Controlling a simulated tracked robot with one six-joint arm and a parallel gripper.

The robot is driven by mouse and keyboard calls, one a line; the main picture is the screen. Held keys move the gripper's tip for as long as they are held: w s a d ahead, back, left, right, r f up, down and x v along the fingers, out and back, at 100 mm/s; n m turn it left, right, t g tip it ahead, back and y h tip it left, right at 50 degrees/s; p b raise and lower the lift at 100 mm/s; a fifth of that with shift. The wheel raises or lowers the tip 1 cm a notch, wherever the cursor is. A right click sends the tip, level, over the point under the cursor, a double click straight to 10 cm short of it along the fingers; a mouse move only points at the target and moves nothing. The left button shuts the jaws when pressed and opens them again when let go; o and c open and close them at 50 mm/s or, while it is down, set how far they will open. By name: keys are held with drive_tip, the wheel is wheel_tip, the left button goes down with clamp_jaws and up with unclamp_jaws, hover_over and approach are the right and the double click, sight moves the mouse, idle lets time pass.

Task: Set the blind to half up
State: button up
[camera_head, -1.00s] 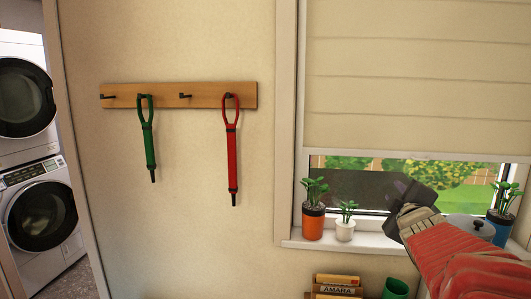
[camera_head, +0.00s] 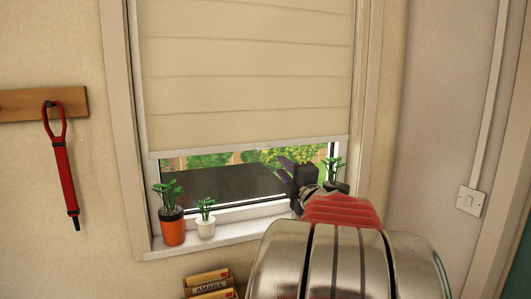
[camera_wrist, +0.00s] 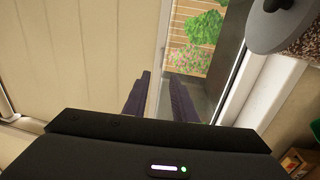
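The cream fabric blind (camera_head: 245,75) hangs over the upper and middle part of the window, and a gap below it shows the garden. Its pale bottom bar (camera_head: 235,146) is slightly tilted in the picture. My gripper (camera_head: 288,170) is at the right part of the gap, a little below the bar in the head view. In the wrist view the two dark fingers (camera_wrist: 160,100) are apart, and the bottom bar (camera_wrist: 160,50) shows between them in the picture. Blind fabric (camera_wrist: 80,60) fills the left of that view. I cannot tell whether the fingers touch the bar.
An orange pot plant (camera_head: 172,228) and a white pot plant (camera_head: 205,226) stand on the sill (camera_head: 215,242), left of my gripper. Another plant (camera_head: 333,170) is partly hidden behind my arm. A red umbrella (camera_head: 62,175) hangs at left. A wall switch (camera_head: 469,201) is at right.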

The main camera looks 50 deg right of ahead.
drive_tip(key=x, duration=1.3)
drive_tip(key=shift+w, duration=0.25)
drive_tip(key=shift+d, duration=0.1)
drive_tip(key=shift+c, duration=0.3)
clamp_jaws()
idle(0.7)
